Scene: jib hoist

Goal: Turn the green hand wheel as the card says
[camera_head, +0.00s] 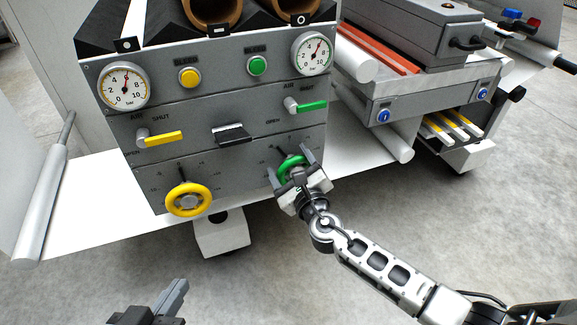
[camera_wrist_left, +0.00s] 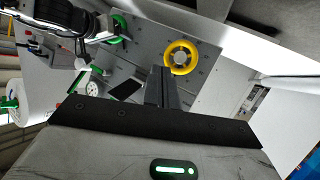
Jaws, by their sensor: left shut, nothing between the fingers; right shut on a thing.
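The green hand wheel (camera_head: 290,165) is on the lower right of the grey panel, partly hidden by my right gripper (camera_head: 303,178). The right gripper is shut on the wheel. The wheel also shows at the top of the left wrist view (camera_wrist_left: 119,28), beside the right gripper. My left gripper (camera_head: 177,292) is shut and empty, low in the head view and apart from the panel. Its closed fingers stand in the middle of the left wrist view (camera_wrist_left: 163,87). I cannot make out a card or its writing.
A yellow hand wheel (camera_head: 188,200) sits left of the green one. Above are a yellow lever (camera_head: 163,139), a green lever (camera_head: 308,106), a black part (camera_head: 232,134), two buttons and two gauges (camera_head: 123,85). A grey bench (camera_head: 430,85) stands right. Floor in front is clear.

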